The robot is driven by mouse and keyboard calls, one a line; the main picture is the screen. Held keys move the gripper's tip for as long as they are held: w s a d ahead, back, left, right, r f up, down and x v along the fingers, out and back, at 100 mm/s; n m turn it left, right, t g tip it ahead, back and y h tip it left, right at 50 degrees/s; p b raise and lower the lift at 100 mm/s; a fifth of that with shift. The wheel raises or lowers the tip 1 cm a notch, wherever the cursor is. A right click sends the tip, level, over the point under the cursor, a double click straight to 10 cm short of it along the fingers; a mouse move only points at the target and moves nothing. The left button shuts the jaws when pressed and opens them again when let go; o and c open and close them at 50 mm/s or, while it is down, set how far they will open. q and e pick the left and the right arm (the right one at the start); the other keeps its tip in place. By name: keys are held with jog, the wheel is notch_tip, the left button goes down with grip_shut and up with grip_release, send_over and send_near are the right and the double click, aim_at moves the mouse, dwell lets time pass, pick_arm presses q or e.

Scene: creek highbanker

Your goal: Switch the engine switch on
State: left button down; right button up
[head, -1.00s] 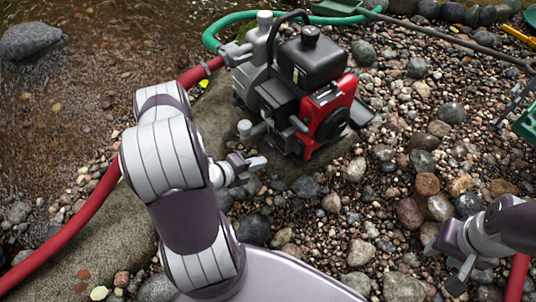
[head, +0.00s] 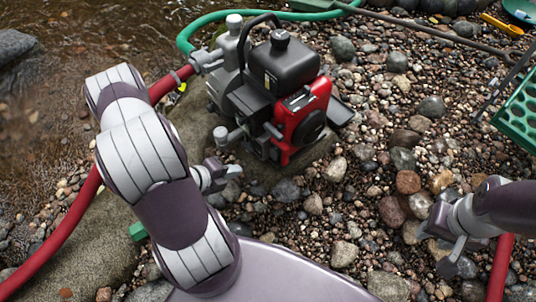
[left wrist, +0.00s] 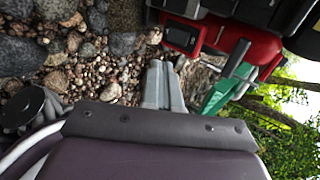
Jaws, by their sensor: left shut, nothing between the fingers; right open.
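The engine (head: 300,112) is red and black, part of a pump unit on a flat rock in the head view. Its red housing also shows at the top of the left wrist view (left wrist: 212,32), with a small dark panel (left wrist: 182,38) on it. I cannot tell the switch or its position. My left gripper (head: 234,171) is shut and empty, in front of the engine's lower left and apart from it. Its fingers (left wrist: 164,82) point toward the engine in the left wrist view. My right gripper (head: 436,248) is open and empty above the gravel at the right.
A red hose (head: 62,222) runs from the pump along the left, and a green hose (head: 207,28) curves behind it. A green perforated tray (head: 520,112) stands at the right edge. Stones and gravel surround the engine; water lies at the upper left.

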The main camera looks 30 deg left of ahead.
aim_at(273, 155)
pick_arm(q)
jog(key=b+x, duration=0.2)
jog(key=x, duration=0.2)
jog(key=r+b+x, duration=0.1)
jog(key=b+x, duration=0.2)
jog(key=x, duration=0.2)
jog(key=w+b+x, duration=0.1)
jog(key=b+x, duration=0.2)
jog(key=x, duration=0.1)
jog(key=shift+w+d, duration=0.25)
jog(key=shift+w, duration=0.05)
jog(key=shift+r, duration=0.1)
jog(key=shift+w, duration=0.15)
jog(key=shift+r+p, duration=0.75)
jog(key=shift+p, duration=0.05)
